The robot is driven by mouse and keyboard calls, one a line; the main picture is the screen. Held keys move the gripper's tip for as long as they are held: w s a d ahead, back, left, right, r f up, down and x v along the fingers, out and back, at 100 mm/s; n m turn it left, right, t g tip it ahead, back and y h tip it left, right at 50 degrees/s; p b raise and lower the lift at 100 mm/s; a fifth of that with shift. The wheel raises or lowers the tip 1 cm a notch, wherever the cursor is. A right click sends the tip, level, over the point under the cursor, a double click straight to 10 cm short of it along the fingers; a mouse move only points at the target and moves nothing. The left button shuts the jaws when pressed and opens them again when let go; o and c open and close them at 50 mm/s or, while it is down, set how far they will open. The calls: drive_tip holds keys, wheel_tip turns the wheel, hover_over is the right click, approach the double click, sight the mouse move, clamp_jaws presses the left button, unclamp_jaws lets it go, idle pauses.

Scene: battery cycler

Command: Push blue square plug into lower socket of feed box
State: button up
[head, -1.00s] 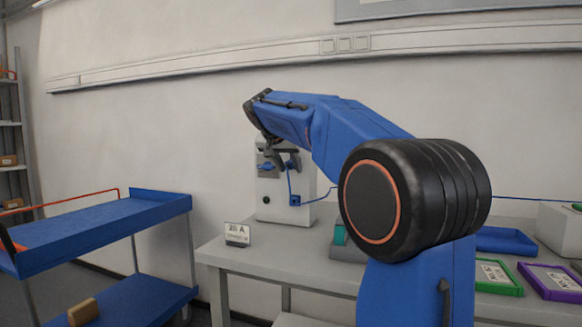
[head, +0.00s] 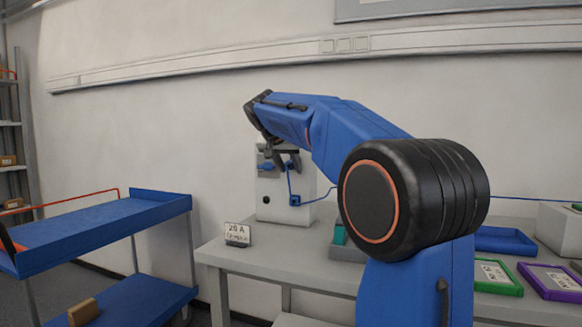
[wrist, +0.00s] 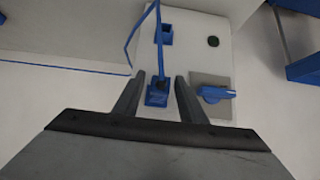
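The white feed box (head: 272,209) stands on the table against the wall. Its lower blue socket (head: 295,200) shows low on its front, and in the wrist view (wrist: 166,35), where the box appears upside down. My gripper (head: 287,158) is at the upper part of the box. In the wrist view its two fingers (wrist: 160,76) are apart, on either side of a blue square plug or socket (wrist: 157,95) with a cable. Gaps seem to show on both sides. I cannot tell how deep that blue piece sits. A blue cable (wrist: 158,15) runs past the lower socket.
A blue switch handle (wrist: 215,93) on a grey plate is beside my fingers. A dark round button (wrist: 213,42) is on the box. A label stand (head: 237,233) is on the table (head: 215,252). A blue cart (head: 100,232) stands at left.

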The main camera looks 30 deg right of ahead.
drive_tip(key=c, duration=0.8)
drive_tip(key=shift+s+a, duration=0.1)
drive_tip(key=shift+a, duration=0.05)
drive_tip(key=shift+s+a, duration=0.85)
drive_tip(key=shift+a, duration=0.2)
drive_tip(key=shift+s+a, duration=0.85)
drive_tip(key=shift+a, duration=0.2)
drive_tip(key=a+f, duration=0.1)
drive_tip(key=f, duration=0.3)
drive_tip(key=s+f, duration=0.1)
drive_tip(key=f, duration=0.4)
drive_tip(key=s+a+f, duration=0.1)
drive_tip(key=f, duration=0.3)
drive_tip(key=shift+a+f, duration=0.25)
drive_tip(key=shift+a, duration=0.1)
drive_tip(key=shift+w+d, duration=0.9)
drive_tip(key=shift+d, duration=0.3)
drive_tip(key=shift+w+d, duration=0.9)
drive_tip(key=shift+d, duration=0.25)
